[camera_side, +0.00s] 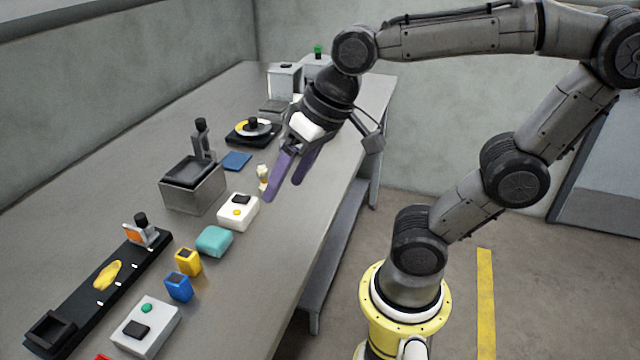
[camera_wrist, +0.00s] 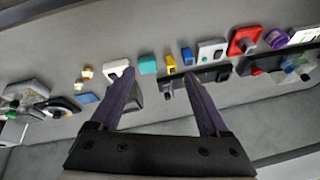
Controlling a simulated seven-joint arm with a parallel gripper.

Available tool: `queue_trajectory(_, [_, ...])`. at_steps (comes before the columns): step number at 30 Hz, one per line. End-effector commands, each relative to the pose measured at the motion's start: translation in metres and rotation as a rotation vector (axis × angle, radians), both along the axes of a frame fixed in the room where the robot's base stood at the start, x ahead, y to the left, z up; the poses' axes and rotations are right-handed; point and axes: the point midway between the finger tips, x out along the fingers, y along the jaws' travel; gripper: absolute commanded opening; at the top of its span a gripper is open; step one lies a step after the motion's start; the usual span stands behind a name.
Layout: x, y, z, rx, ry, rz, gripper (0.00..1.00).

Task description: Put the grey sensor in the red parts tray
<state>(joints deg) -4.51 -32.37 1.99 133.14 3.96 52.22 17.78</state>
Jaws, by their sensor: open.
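My gripper (camera_side: 283,189) has two purple fingers, open with nothing between them, above the bench's front edge near the white box. In the wrist view the fingers (camera_wrist: 159,74) spread apart over the bench. The red parts tray (camera_wrist: 238,36) lies toward the right of the wrist view, with a small greyish thing on or in front of it. In the side view only a red corner (camera_side: 103,357) shows at the bottom edge. A small grey-and-orange block (camera_side: 139,235) sits at the far end of the black rail; I cannot tell whether it is the grey sensor.
A white box (camera_side: 238,211), teal block (camera_side: 214,241), yellow block (camera_side: 188,262), blue block (camera_side: 179,287) and grey button box (camera_side: 146,328) line the front edge. Behind are the black rail (camera_side: 85,305), a metal box (camera_side: 192,190) and a reel holder (camera_side: 252,132). A purple roll (camera_wrist: 276,38) lies beyond the tray.

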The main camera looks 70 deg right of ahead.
Motion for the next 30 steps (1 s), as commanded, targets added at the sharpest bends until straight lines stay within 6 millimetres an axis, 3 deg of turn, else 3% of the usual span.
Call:
queue_trajectory(3, [-0.031,-0.019,-0.012,-0.114,-0.049,0.115,0.79])
queue_trajectory(8, [-0.048,-0.028,-0.021,-0.194,-0.070,0.200,0.79])
queue_trajectory(30, [-0.050,-0.029,-0.022,-0.204,-0.071,0.213,0.79])
